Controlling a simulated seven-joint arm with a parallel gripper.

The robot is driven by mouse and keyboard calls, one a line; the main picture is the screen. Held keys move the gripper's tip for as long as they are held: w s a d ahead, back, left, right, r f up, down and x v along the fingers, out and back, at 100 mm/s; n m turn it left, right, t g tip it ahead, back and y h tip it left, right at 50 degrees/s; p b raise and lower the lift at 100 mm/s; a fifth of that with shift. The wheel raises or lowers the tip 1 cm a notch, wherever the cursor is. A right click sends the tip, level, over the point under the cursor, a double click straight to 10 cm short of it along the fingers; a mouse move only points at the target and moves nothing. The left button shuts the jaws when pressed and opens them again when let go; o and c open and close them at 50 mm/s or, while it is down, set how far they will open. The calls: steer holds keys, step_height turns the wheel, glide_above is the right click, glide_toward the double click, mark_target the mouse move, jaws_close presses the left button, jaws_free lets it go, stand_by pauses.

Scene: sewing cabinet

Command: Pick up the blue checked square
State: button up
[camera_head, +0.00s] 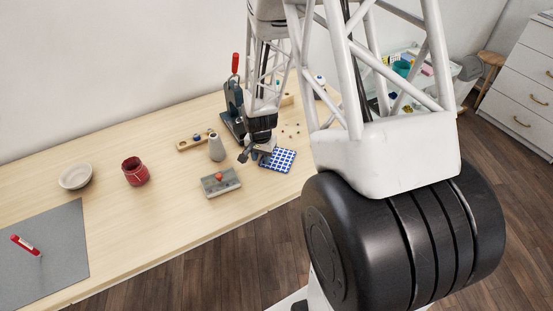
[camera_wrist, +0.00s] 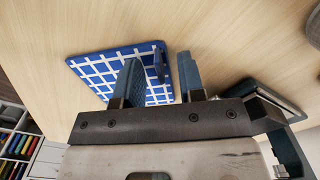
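The blue checked square (camera_head: 282,162), blue with white grid lines, lies flat on the wooden table near its front edge. My gripper (camera_head: 257,153) is low over the table at the square's left side and hides part of it. In the wrist view the square (camera_wrist: 92,72) lies below and to the left of the fingers. A small dark blue upright piece (camera_wrist: 159,63) stands at the square's right edge, between the fingers. My gripper (camera_wrist: 158,72) is open, with one finger on each side of this piece. I cannot tell whether either finger touches it.
Close left of my gripper stand a grey box with a red knob (camera_head: 220,181), a pale cone (camera_head: 216,148) and a press with a red handle (camera_head: 234,97). Small beads lie behind the square. A red jar (camera_head: 136,171) and a bowl (camera_head: 75,176) stand farther left.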

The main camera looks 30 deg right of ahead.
stand_by(0.4)
jaws_close()
steer(key=shift+r, duration=0.1)
steer(key=shift+r, duration=0.6)
steer(key=shift+s+a+r, duration=0.1)
steer(key=shift+s+r, duration=0.1)
steer(key=shift+r, duration=0.35)
steer(key=shift+s+r, duration=0.2)
steer(key=shift+r, duration=0.35)
steer(key=s+a, duration=0.1)
steer(key=s, duration=0.4)
steer(key=s+a+r, duration=0.1)
steer(key=s, duration=0.4)
steer(key=s+a, duration=0.1)
steer(key=s, duration=0.3)
steer(key=shift+s+a+r, duration=0.2)
steer(key=shift+s, duration=0.2)
